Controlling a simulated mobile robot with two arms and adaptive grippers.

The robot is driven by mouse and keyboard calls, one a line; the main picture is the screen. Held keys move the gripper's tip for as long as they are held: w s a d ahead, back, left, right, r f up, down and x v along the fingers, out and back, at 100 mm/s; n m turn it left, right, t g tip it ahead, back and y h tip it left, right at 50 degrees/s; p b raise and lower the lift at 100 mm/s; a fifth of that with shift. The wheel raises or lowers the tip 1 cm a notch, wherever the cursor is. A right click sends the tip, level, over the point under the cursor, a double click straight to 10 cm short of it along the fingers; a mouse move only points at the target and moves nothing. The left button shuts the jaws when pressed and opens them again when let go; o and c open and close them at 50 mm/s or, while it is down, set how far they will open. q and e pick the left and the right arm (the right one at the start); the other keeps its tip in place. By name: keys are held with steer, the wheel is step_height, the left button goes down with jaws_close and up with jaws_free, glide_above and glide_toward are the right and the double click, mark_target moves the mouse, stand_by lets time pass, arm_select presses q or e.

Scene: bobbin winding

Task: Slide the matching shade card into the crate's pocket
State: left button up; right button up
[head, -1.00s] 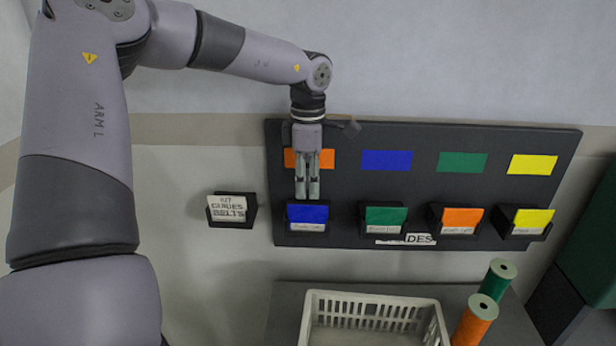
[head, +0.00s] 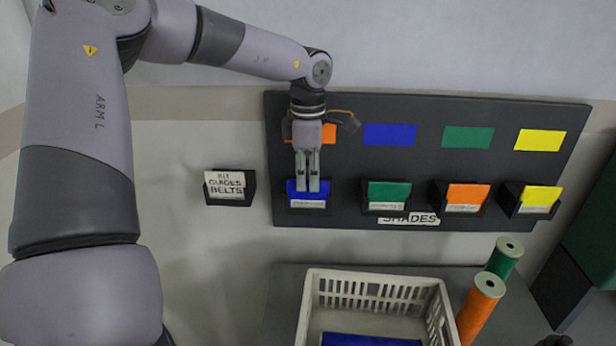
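The blue shade card (head: 298,191) stands in the leftmost pocket of the dark board, with a white label strip below. My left gripper (head: 314,187) points down over it, fingertips overlapping its upper part. The fingers are close together; whether they grip the card is unclear. Green (head: 389,191), orange (head: 467,194) and yellow (head: 541,195) cards stand in the other pockets. The pale crate (head: 377,274) is below on the table, cut off by the lower edge. Something blue (head: 370,340) shows inside it. Its card pocket is not seen. My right gripper is not in view.
Orange, blue, green and yellow swatches sit on the board (head: 350,170), above the pockets. A holder (head: 228,188) labelled for guides and belts is on the wall to the left. An orange spool (head: 478,308) and a green spool (head: 503,258) stand right of the crate.

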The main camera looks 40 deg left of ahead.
arm_select(q)
jaws_close()
steer(key=shift+r, duration=0.25)
step_height(320, 180, up, 7)
steer(key=p, duration=0.4)
steer(key=shift+p, duration=0.4)
